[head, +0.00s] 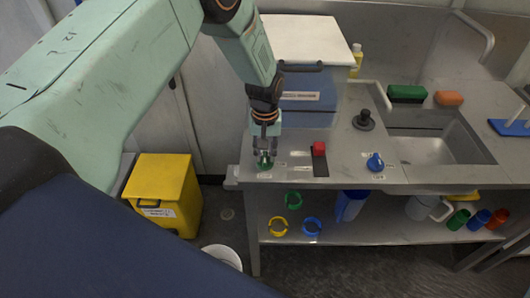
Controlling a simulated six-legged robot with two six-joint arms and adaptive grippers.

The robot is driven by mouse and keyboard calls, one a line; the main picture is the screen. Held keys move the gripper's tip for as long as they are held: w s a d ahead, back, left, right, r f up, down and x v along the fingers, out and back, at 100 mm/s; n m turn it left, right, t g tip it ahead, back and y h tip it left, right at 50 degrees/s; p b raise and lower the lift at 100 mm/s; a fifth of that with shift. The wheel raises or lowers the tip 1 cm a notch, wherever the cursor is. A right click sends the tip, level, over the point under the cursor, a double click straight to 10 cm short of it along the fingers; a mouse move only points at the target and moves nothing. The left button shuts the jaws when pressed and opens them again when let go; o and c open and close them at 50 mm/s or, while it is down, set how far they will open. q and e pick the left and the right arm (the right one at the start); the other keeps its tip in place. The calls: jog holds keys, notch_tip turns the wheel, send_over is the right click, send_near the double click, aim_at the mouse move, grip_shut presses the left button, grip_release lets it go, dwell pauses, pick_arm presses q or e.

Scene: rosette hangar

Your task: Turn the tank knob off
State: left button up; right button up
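A green knob (264,163) sits near the front left corner of the steel counter, with a small label in front of it. My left gripper (265,152) points straight down over this knob. Its fingertips are at the knob's top, and partly hide it; I cannot tell whether they touch or grip it. A blue knob (375,162) stands farther right on the counter, also with a small label. The label words are too small to read, so I cannot tell which knob is the tank's. My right gripper is not in view.
A red-handled slider (319,149) lies between the knobs. A black round fitting (364,120) and a sink (432,148) are to the right. A blue box with a white lid (307,92) stands behind the gripper. A yellow bin (163,190) stands left.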

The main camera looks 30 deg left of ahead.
aim_at(265, 156)
pick_arm(q)
jog(key=shift+o, duration=0.7)
jog(key=shift+s+f, duration=0.1)
notch_tip(265, 156, up, 12)
dwell(0.3)
